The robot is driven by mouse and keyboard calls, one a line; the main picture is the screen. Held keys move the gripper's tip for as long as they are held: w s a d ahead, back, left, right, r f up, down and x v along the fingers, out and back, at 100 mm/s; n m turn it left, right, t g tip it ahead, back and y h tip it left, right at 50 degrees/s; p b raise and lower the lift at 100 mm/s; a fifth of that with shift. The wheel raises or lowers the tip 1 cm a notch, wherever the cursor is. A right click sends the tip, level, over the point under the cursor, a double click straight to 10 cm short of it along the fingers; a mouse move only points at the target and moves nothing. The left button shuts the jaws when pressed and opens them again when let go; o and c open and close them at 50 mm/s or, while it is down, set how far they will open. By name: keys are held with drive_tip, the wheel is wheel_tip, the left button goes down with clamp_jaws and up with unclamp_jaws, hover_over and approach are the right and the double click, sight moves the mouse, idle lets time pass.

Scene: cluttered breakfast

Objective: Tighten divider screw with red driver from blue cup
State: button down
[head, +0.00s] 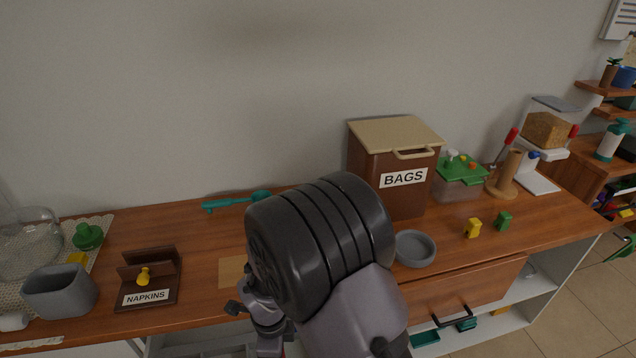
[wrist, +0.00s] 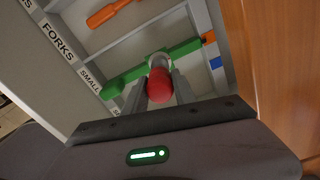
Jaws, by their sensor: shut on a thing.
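The red driver (wrist: 159,86) is between the fingers of my gripper (wrist: 160,92) in the wrist view, seen end-on as a rounded red handle. My gripper is shut on it, above an open drawer (wrist: 92,42) with pale walls. A green divider (wrist: 122,84) crosses the drawer behind the handle. A pale round part (wrist: 158,58) shows at the far side of the handle, over the divider. The driver's tip and the screw are hidden, so I cannot tell whether they touch. I cannot make out the task's blue cup. My arm hides the drawer in the head view.
An orange tool (wrist: 108,13) lies in a drawer compartment. Wooden surface borders the drawer at right. On the counter stand a napkin holder (head: 148,290), a grey cup (head: 60,292), a grey bowl (head: 415,248) and a brown BAGS box (head: 372,170).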

drive_tip(key=shift+f+m+b, duration=0.35)
drive_tip(key=shift+m+b, duration=0.1)
drive_tip(key=shift+m, duration=0.35)
drive_tip(key=shift+r, duration=0.25)
drive_tip(key=c, duration=0.9)
unclamp_jaws()
drive_tip(key=shift+c, duration=0.2)
drive_tip(key=shift+r+p, duration=0.1)
drive_tip(key=shift+p, duration=0.2)
drive_tip(key=shift+c, duration=0.5)
wheel_tip(320, 180, up, 6)
drive_tip(key=p, duration=0.4)
